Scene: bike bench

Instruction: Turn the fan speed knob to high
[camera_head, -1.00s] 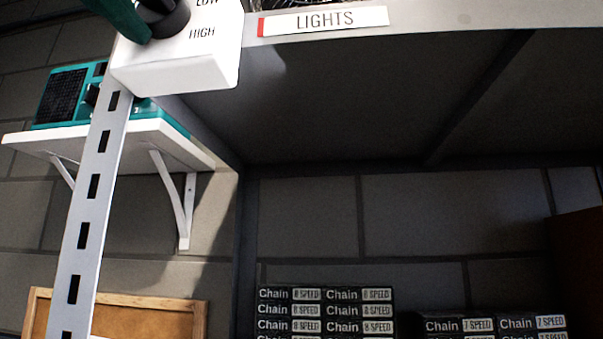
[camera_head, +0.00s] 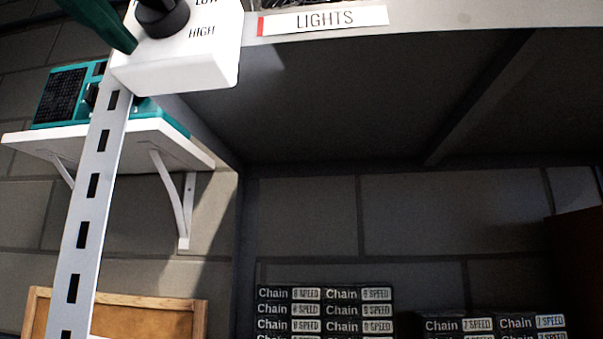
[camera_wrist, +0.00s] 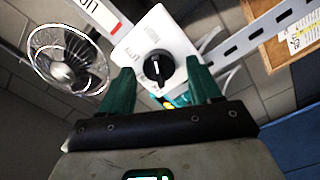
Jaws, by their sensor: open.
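The fan speed knob (camera_head: 165,20) is a black dial on a white box (camera_head: 180,70) at the upper left of the head view. The box reads "LOW" and "HIGH"; the knob's upper part is cut off. In the wrist view the knob (camera_wrist: 158,68) faces me on the white box (camera_wrist: 180,45). My gripper (camera_wrist: 159,67) is open, its two green fingers on either side of the knob in that view, not closed on it. One green finger shows left of the knob in the head view. I cannot tell which setting the knob points to. A wire-caged fan (camera_wrist: 68,60) stands at the wrist view's left.
The box sits by a slotted metal upright (camera_head: 88,200) and a shelf edge with a "LIGHTS" label (camera_head: 325,19). A teal radio (camera_head: 65,95) rests on a white bracket shelf (camera_head: 120,142). Chain boxes (camera_head: 325,310) are stacked below. A wood-framed board (camera_head: 115,300) is lower left.

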